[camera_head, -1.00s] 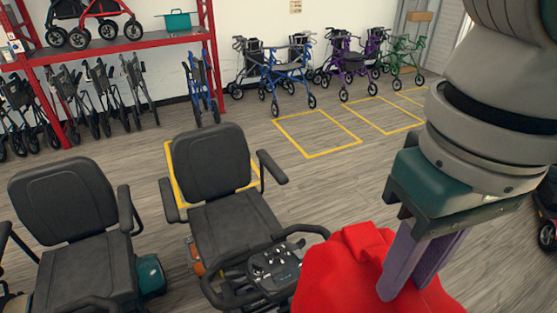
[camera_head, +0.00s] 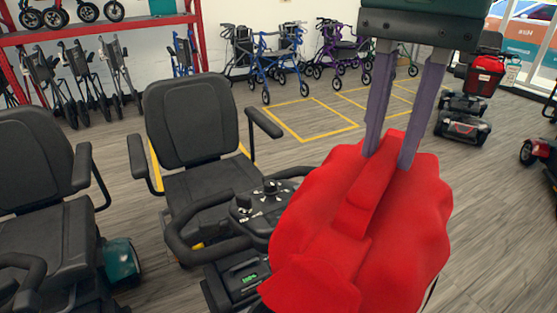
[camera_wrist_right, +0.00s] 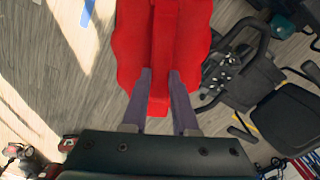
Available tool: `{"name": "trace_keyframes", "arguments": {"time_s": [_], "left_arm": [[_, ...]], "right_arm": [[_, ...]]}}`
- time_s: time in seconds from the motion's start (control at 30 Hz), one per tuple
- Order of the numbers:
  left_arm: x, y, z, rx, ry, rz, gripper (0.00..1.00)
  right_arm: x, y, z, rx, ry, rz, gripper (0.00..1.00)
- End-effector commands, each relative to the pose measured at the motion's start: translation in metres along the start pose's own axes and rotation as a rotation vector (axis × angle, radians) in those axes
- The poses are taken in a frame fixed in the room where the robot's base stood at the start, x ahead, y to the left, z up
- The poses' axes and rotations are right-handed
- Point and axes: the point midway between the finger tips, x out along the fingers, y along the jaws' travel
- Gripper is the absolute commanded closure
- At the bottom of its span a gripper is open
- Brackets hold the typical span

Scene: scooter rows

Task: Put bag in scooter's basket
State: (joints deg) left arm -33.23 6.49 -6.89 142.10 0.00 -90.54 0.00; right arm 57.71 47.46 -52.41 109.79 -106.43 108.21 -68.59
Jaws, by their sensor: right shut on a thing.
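A red bag (camera_head: 350,240) hangs from my right gripper (camera_head: 388,158), whose two purple-grey fingers are shut on a strap at its top. The bag also fills the top middle of the right wrist view (camera_wrist_right: 165,45), with the fingers (camera_wrist_right: 160,85) on either side of the strap. In the head view the bag is in front of and to the right of the handlebar console of a scooter (camera_head: 262,200) with a black seat. No basket on this scooter can be made out; the bag covers that area. My left gripper is not in view.
Another black-seated scooter (camera_head: 45,190) stands at the left. Yellow floor rectangles (camera_head: 320,120) and several rollators (camera_head: 280,60) lie beyond. A red shelf (camera_head: 110,27) is at the back left. A red scooter (camera_head: 478,85) stands at the far right.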

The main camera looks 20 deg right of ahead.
Motion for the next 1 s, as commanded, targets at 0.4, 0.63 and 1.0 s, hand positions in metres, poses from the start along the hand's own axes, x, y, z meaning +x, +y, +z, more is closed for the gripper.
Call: {"name": "trace_keyframes", "arguments": {"time_s": [0.4, 0.63, 1.0], "left_arm": [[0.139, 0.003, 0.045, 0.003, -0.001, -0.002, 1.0], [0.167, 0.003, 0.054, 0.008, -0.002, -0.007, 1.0], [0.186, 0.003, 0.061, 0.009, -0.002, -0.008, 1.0]], "right_arm": [[0.095, -0.014, -0.017, 0.35, 0.001, -0.005, 1.0], [0.109, -0.016, -0.02, 0.45, 0.001, -0.003, 1.0], [0.18, -0.015, -0.02, 0.468, -0.002, 0.006, 1.0]]}}
